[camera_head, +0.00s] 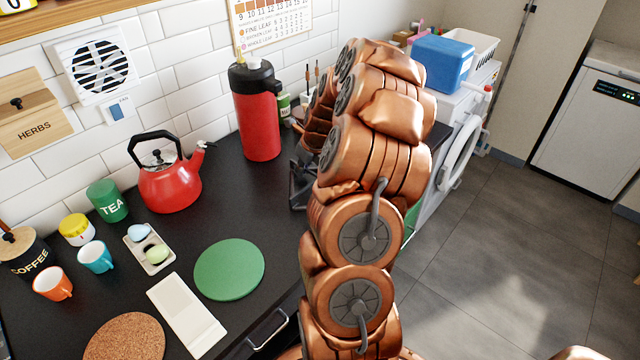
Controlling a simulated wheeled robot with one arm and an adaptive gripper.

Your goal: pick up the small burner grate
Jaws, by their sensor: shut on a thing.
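My copper-coloured arm rises through the middle of the head view and bends down at the far side. My gripper (303,168) shows only in part as a dark shape at the arm's left edge, over the black worktop. It is shut on the small burner grate (298,194), a dark metal piece with thin bars, mostly hidden by my arm. I cannot tell whether the grate touches the surface below. The gas hob itself is hidden behind my arm.
A red flask (257,112) and a red kettle (170,182) stand at the back left of the grate. A green round mat (229,269) and a white rest (186,314) lie nearer. A washing machine (462,145) with a blue box (443,64) stands right.

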